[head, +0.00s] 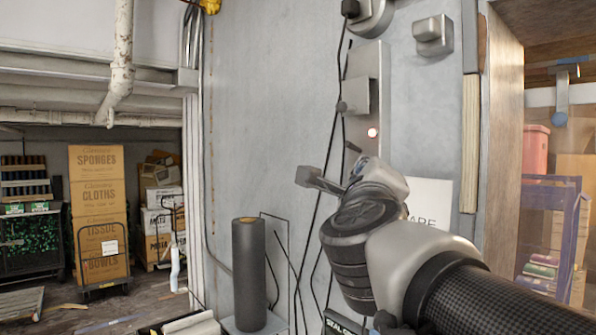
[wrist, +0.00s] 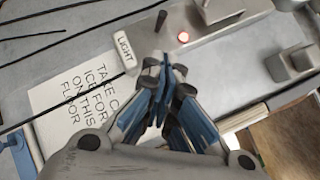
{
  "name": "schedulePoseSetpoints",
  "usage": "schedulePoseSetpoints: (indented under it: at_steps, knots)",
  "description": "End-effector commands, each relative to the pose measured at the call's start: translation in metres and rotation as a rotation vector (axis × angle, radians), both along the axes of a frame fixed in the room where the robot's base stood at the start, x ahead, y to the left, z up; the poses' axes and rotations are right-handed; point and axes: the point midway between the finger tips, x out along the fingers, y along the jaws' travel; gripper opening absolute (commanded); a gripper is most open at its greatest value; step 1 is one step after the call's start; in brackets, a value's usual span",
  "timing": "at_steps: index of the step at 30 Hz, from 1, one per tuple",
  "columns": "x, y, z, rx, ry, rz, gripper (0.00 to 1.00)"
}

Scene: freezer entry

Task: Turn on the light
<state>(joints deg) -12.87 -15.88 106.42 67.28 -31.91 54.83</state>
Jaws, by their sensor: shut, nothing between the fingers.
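A grey metal switch plate (head: 375,65) is fixed to the wall; it also shows in the wrist view (wrist: 212,30). It carries a grey box-like switch part (head: 357,97), cut off by the top edge in the wrist view (wrist: 222,8). A white LIGHT label (wrist: 125,48) is beside the plate. My gripper (wrist: 165,70) is shut and empty, its tips near the plate's end, below the indicator in the head view. Contact with the plate cannot be told.
A white notice (wrist: 80,100) is on the wall close to my gripper, partly hidden by my arm in the head view (head: 430,195). Black cables (head: 325,190) run down the wall. Another grey wall box (head: 433,36) is at upper right. A dark cylinder (head: 249,275) stands below.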

Motion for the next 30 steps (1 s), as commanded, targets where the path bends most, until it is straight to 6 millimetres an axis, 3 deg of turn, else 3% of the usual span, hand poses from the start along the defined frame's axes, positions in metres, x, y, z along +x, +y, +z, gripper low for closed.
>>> schedulePoseSetpoints:
  at_steps: [3, 8, 19, 22, 26, 30]
  knots:
    - [-0.019, 0.007, -0.003, 0.002, -0.002, 0.004, 0.0]
    - [-0.033, 0.011, -0.004, 0.001, -0.002, 0.002, 0.0]
    - [-0.035, 0.011, -0.005, 0.0, 0.001, -0.001, 0.0]
    - [-0.036, 0.015, -0.014, -0.042, 0.011, 0.016, 0.0]
    - [-0.039, 0.037, -0.059, -0.263, 0.077, 0.111, 0.0]
    - [-0.053, 0.072, -0.156, -0.663, 0.22, 0.277, 0.0]
